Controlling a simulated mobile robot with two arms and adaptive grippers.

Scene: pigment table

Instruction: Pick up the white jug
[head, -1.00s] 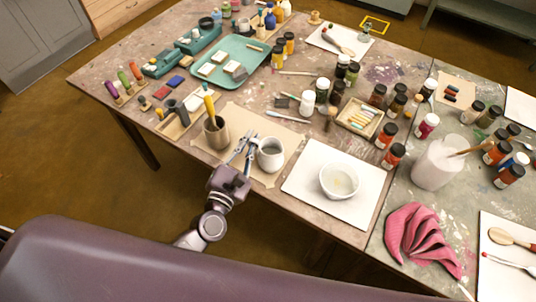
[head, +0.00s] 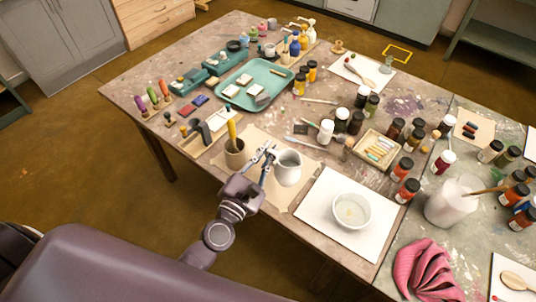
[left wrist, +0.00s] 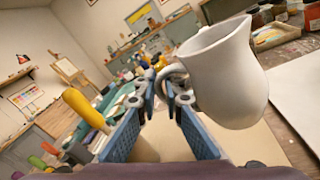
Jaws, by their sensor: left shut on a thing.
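The white jug (head: 288,170) is at the front of the table, over the brown paper sheet, and seems raised a little above it. It also shows large in the left wrist view (left wrist: 225,75), tilted, with its handle toward my fingers. My left gripper (head: 268,158) is shut on the jug's handle. In the left wrist view my fingers (left wrist: 165,105) close around the handle's lower part. The contact is partly hidden. My right gripper is not in view.
A grey-brown pot (head: 234,160) with a yellow-handled tool stands close left of the jug. A white bowl (head: 351,210) rests on a white sheet to the right. A teal tray (head: 265,78) and several paint jars stand behind. A pink cloth (head: 425,272) lies front right.

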